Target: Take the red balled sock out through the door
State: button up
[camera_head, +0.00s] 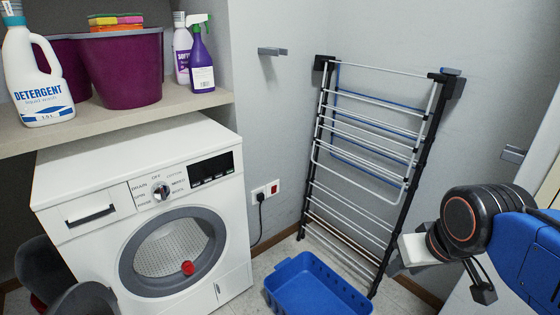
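The red balled sock (187,268) shows small inside the round opening of the white washing machine (215,262), low in the perforated drum (172,250). A grey ring (128,270) frames the opening. I cannot tell whether clear glass covers it. My gripper (440,278) is at the right, beside the drying rack and far from the sock. Its fingers are partly hidden and cut by my arm's angle, so its opening is unclear. No sock shows at it.
A blue basket (283,287) stands on the floor right of the washer. A folded drying rack (318,140) leans on the wall behind it. Dark rounded objects (85,298) are at lower left. A shelf (100,118) above holds detergent (38,80) and purple tubs (125,70).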

aim_at(188, 267)
jog(key=k, duration=0.1)
jog(key=l+u, duration=0.1)
jog(key=u, duration=0.35)
jog(key=l+u, duration=0.1)
jog(key=u, duration=0.3)
jog(key=l+u, duration=0.1)
jog(key=u, duration=0.35)
jog(key=l+u, duration=0.1)
jog(key=u, duration=0.35)
